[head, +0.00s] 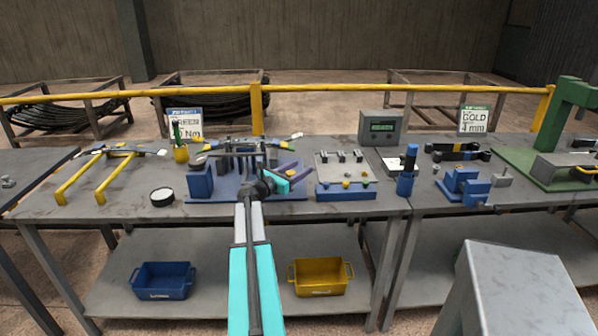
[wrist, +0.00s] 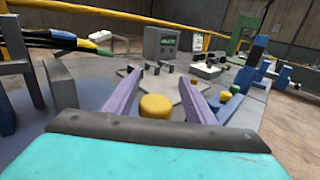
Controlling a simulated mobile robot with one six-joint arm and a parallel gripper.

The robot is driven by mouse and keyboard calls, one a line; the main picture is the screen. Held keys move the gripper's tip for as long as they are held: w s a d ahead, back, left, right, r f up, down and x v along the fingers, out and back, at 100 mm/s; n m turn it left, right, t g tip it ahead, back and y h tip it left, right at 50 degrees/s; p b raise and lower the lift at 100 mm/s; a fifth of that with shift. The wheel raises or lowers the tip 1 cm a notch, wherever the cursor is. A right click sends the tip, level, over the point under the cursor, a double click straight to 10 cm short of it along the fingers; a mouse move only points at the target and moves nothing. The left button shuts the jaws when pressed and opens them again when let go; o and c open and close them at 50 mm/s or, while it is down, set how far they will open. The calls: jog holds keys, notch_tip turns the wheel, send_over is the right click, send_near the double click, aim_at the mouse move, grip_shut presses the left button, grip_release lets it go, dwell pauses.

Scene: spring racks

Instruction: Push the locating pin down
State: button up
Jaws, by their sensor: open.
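A round yellow cap (wrist: 155,105) stands between my gripper's purple fingers in the wrist view. It looks like the top of the locating pin, but I cannot see its shaft. In the head view my arm hides it. My gripper (wrist: 158,82) is open and empty, with a finger on either side of the cap and a visible gap on both sides. In the head view my gripper (head: 284,173) is over the right part of the blue fixture plate (head: 225,190). I cannot tell its exact height above the plate.
Grey upright blocks (head: 238,150) stand on the fixture left of my gripper, with a leaf spring across them. A blue block with coloured knobs (head: 345,192) and a panel (head: 335,163) lie to the right. A grey display box (head: 381,126) stands behind.

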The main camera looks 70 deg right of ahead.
jog(key=shift+w+a, duration=0.3)
jog(key=shift+a, duration=0.15)
jog(key=b+v, duration=0.2)
jog(key=v, duration=1)
jog(key=shift+a, duration=0.35)
jog(key=s+d+r+m+y+p, duration=0.2)
jog(key=s+d+r+y+p, duration=0.3)
jog(key=y+p, duration=0.3)
jog(key=w+r+n+t+y+p, duration=0.1)
jog(key=w+r+t+y+p, duration=0.1)
jog(key=r, duration=0.2)
jog(key=w+a+r+n+t+y+p, duration=0.1)
jog(key=w+r+t+y+p, duration=0.1)
jog(key=r, duration=0.3)
jog(key=shift+a+r+t, duration=0.2)
jog(key=shift+r+t, duration=0.05)
jog(key=shift+t, duration=0.55)
jog(key=shift+s+f+p, duration=0.1)
jog(key=shift+f+p, duration=0.1)
jog(key=shift+p, duration=0.15)
